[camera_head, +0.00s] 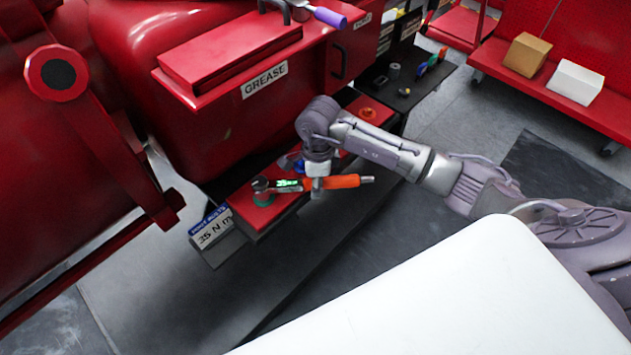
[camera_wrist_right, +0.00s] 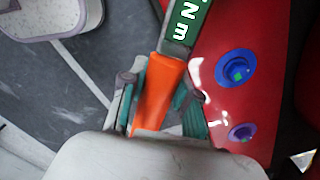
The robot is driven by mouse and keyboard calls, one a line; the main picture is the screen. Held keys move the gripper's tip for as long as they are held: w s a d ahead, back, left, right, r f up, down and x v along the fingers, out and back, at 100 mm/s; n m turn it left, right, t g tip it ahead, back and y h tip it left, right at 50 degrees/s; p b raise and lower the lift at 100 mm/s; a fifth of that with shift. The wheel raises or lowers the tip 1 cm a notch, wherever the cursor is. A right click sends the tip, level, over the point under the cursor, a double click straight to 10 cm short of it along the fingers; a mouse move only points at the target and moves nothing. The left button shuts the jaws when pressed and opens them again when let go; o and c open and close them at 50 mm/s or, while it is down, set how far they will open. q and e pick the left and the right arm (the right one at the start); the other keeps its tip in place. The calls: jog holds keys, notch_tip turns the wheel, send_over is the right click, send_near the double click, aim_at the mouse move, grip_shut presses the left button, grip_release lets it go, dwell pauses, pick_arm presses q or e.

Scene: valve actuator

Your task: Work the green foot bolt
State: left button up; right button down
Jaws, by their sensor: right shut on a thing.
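A torque wrench has an orange handle (camera_head: 343,182) and a dark head (camera_head: 262,187). Its head sits over the green foot bolt (camera_head: 263,201) near the end of the red foot plate (camera_head: 252,215); the bolt's top is hidden by it. My right gripper (camera_head: 317,184) is shut on the wrench, which lies roughly level. In the right wrist view the orange handle (camera_wrist_right: 158,88) is between the gripper's fingers (camera_wrist_right: 158,105), with a green display reading "N m" (camera_wrist_right: 187,20) above it. My left gripper is not in view.
A "35 N m" sign (camera_head: 213,230) stands at the plate's near end. The red machine with a GREASE shelf (camera_head: 235,65) rises behind. Floor in front is open.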

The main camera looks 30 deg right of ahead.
jog(key=shift+s+a+r+m+p, duration=0.1)
jog(key=shift+s+a+m+p, duration=0.15)
jog(key=shift+s+m+p, duration=0.2)
jog(key=shift+s+a+m+p, duration=0.25)
jog(key=shift+s+m+p, duration=0.05)
jog(key=shift+s+m, duration=0.25)
jog(key=shift+s+a+m+p, duration=0.8)
jog(key=shift+s+m, duration=0.15)
jog(key=shift+m, duration=0.15)
jog(key=shift+s, duration=0.1)
jog(key=shift+s+a+m+p, duration=0.7)
jog(key=shift+s+a+m, duration=0.1)
jog(key=shift+m, duration=0.3)
jog(key=shift+a, duration=0.1)
